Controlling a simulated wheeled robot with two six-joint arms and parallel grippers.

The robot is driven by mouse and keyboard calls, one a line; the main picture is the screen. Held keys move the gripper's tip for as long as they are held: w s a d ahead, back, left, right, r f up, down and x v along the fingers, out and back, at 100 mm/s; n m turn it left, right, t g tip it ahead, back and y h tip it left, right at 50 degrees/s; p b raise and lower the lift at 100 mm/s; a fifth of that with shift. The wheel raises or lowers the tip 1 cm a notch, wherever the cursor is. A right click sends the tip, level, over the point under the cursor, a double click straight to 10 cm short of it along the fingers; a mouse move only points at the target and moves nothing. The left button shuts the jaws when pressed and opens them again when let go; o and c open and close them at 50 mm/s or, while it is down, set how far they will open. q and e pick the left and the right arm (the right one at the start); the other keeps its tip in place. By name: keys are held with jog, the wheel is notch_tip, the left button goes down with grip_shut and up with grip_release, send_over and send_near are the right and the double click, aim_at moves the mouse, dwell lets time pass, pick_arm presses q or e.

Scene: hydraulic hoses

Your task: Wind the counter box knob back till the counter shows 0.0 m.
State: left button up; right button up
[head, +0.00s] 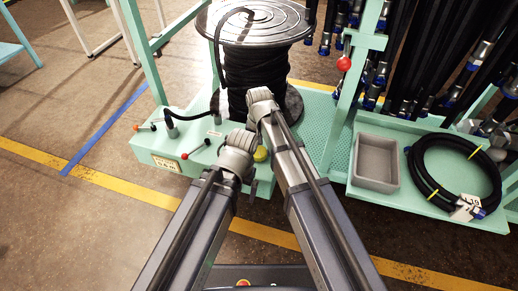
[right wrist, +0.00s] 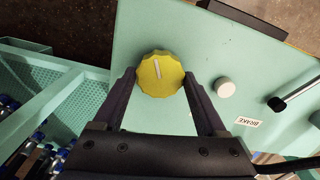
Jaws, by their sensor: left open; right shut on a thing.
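The yellow knob (right wrist: 160,75) sits on a green panel in the right wrist view, with a white pointer line tilted slightly left of upright. My right gripper (right wrist: 160,84) has one finger on each side of the knob and is shut on it. In the head view, my right gripper (head: 262,100) is seen from behind, in front of the hose drum. My left gripper (head: 238,148) is lower, over the green base; its fingers are largely hidden, and it is open. A yellow round part (head: 261,154) shows beside it. No counter reading is visible in either view.
A white button (right wrist: 225,87), a BRAKE label (right wrist: 247,122) and a black lever (right wrist: 292,92) are right of the knob. A hose drum (head: 255,22) stands behind my grippers.

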aim_at(259, 151)
jog(key=shift+m, duration=0.3)
dwell(0.6)
jog(key=o, duration=1.3)
jog(key=shift+r, duration=0.1)
notch_tip(259, 151, up, 8)
jog(key=p, duration=0.8)
jog(key=shift+f, duration=0.25)
